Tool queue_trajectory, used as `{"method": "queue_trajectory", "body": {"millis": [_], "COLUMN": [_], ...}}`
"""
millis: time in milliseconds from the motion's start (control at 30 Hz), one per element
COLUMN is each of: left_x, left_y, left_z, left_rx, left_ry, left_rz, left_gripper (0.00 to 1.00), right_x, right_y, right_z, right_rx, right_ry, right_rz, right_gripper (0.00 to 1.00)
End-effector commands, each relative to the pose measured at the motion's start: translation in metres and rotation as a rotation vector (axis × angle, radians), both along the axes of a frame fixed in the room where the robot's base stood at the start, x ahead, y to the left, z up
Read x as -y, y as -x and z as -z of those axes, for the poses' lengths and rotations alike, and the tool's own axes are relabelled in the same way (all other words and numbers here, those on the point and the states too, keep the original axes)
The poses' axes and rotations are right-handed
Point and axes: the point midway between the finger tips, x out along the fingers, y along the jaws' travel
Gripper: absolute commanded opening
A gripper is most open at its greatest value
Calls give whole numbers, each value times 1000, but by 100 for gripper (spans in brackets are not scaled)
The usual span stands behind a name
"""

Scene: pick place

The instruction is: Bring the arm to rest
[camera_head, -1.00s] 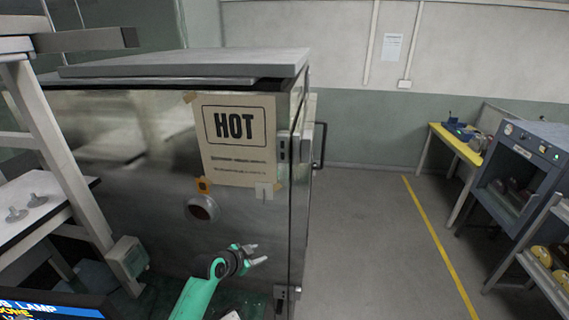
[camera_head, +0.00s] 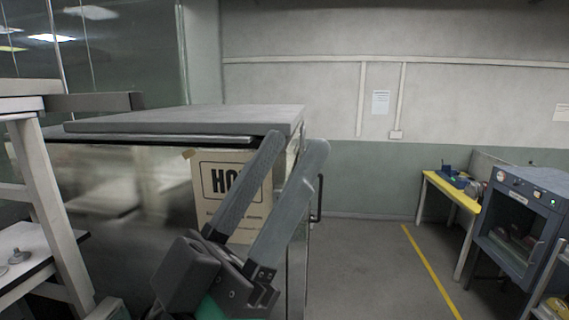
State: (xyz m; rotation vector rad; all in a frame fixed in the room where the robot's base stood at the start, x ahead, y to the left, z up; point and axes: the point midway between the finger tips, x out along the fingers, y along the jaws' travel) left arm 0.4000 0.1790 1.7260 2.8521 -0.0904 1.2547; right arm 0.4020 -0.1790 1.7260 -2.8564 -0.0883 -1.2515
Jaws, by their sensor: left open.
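My left gripper (camera_head: 294,143) is raised close to the camera in the head view. Its two long grey fingers point up and to the right, apart, with nothing between them. It stands in front of the metal cabinet (camera_head: 110,200) and covers part of the paper HOT sign (camera_head: 208,205) on the cabinet's face. A bit of my green arm shows below the gripper at the bottom edge. My right gripper is not in view.
A white frame (camera_head: 52,210) and a shelf (camera_head: 30,245) stand at the left. A yellow-topped bench (camera_head: 452,192) and a blue-grey oven-like box (camera_head: 520,220) stand at the right. The grey floor (camera_head: 365,265) between cabinet and bench is clear, with a yellow line.

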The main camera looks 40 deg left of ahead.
Motion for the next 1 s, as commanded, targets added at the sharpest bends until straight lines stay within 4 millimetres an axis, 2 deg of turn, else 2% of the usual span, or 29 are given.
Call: {"method": "queue_trajectory", "body": {"millis": [67,167,300,400,467,600,1000], "left_x": [0,0,0,0,0,0,0], "left_y": [0,-1,-1,-1,-1,-1,-1], "left_z": [-5,-28,-79,-105,-109,-103,-102], "left_rx": [-1,-2,-2,-2,-2,-3,-3], "left_ry": [-1,-1,-1,-2,-2,-2,-2], "left_rz": [-1,-1,-1,-2,-2,-2,-2], "left_gripper": [47,47,47,47,47,47,47], "right_x": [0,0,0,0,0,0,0], "right_y": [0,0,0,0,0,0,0], "right_z": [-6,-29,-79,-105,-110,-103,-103], "right_rx": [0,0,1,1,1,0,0], "right_ry": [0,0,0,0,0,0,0], "right_rz": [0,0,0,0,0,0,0], "right_gripper": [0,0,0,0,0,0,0]}}
